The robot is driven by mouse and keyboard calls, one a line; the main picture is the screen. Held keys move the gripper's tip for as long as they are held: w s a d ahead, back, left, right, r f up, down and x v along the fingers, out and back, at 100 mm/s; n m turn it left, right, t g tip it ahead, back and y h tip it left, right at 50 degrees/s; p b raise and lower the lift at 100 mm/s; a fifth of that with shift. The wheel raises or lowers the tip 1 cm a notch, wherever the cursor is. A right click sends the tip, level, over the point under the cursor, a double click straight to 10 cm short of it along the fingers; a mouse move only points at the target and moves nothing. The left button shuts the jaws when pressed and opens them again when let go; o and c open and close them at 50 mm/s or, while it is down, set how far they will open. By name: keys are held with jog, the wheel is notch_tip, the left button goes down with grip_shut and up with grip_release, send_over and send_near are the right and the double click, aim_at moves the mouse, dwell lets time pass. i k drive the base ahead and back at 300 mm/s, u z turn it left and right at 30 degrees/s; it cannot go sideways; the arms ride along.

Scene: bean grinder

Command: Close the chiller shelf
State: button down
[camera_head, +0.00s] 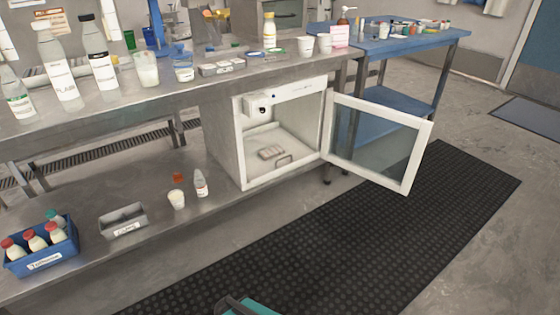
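The chiller (237,150) is a white box cabinet under the steel bench, in the middle of the head view. Its glass door (378,140) with a white frame is hinged at the right and stands wide open, swung out over the black mat. I cannot tell whether this shelf is pulled out. My gripper is not in view.
A black studded mat (350,235) covers clear floor before the chiller. A teal object with a dark handle (245,305) is cut off at the bottom edge. A blue cart (405,42) stands behind the door. Bottles and cups crowd the bench top (120,103).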

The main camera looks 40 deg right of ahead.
aim_at(254, 140)
jog(key=u, duration=0.25)
jog(key=i, duration=1.15)
jog(key=z, duration=0.25)
